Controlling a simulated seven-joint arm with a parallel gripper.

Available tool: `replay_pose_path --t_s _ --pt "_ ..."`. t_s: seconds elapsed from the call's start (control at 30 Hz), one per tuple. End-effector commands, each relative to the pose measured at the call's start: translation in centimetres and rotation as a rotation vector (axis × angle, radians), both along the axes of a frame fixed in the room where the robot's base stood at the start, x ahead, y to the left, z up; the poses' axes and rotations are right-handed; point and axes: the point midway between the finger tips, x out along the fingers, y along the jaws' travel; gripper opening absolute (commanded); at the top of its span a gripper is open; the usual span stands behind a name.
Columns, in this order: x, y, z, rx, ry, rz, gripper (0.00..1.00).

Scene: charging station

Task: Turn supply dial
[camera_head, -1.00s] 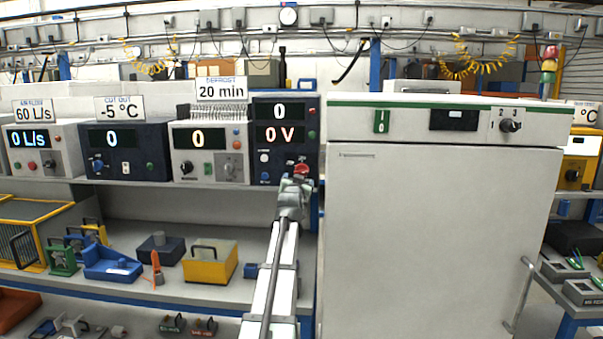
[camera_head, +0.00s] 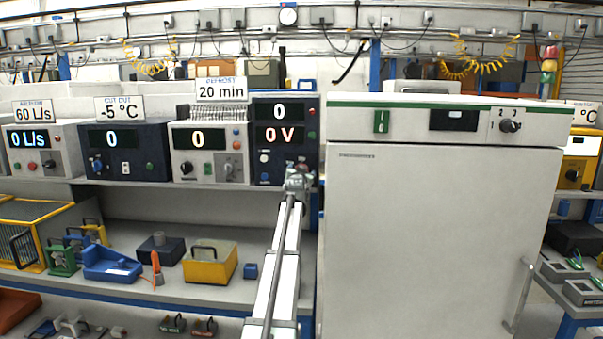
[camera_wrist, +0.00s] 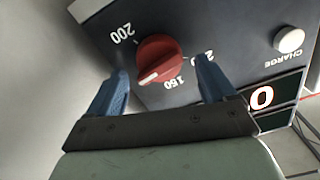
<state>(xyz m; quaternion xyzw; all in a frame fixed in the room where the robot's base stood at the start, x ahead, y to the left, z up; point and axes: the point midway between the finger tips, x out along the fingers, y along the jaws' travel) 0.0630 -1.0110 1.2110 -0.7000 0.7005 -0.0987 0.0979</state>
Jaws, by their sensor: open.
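In the head view my gripper (camera_head: 298,180) is at the lower right front of the dark supply unit (camera_head: 286,112), which reads "0" and "0 V".
A white "CHARGE" button (camera_wrist: 289,40) sits beside the knob. A large white cabinet (camera_head: 430,230) stands close at the right of my arm. A grey unit (camera_head: 208,152) stands at the left. Blue and yellow bins occupy the shelf below.

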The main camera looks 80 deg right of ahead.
Motion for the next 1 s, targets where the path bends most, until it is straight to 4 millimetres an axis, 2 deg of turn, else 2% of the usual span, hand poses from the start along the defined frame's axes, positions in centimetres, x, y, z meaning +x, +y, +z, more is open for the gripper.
replay_pose_path --t_s 0.1,0.43,1.0 --pt "-0.01 -1.26 0.04 0.0 0.0 0.0 0.84" --pt "-0.01 -1.47 -0.02 -0.001 0.0 0.0 0.84" --pt "-0.04 -1.46 -0.04 0.0 0.0 0.0 0.29"
